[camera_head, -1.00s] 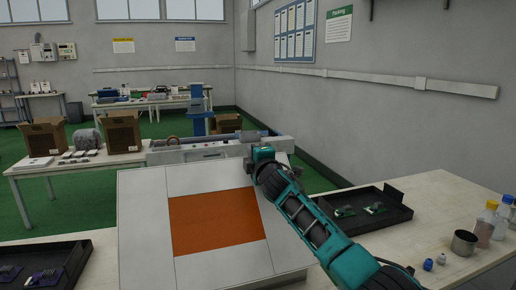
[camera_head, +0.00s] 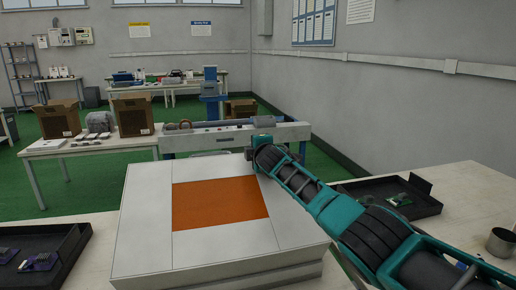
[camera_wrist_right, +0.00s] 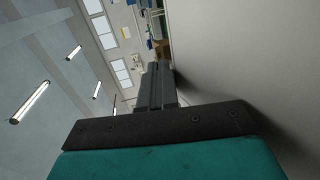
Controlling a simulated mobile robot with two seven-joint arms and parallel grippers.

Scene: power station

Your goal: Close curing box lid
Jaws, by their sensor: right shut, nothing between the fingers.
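The curing box is a white box on the table in the head view, and its pale lid (camera_head: 145,215) has an orange window (camera_head: 220,203) in the middle. The lid lies nearly flat over the box; a dark line shows under its front edge, and I cannot tell if it is fully seated. My right gripper (camera_head: 251,154) is at the lid's far right corner, shut and empty. In the right wrist view its shut fingers (camera_wrist_right: 156,85) are beside a pale surface, probably the lid; contact is unclear. My left gripper is out of view.
A black tray with a green board (camera_head: 400,200) lies right of the box, near a metal cup (camera_head: 502,242). Another black tray (camera_head: 55,245) with purple parts is at left. A grey machine (camera_head: 190,140) stands behind the box.

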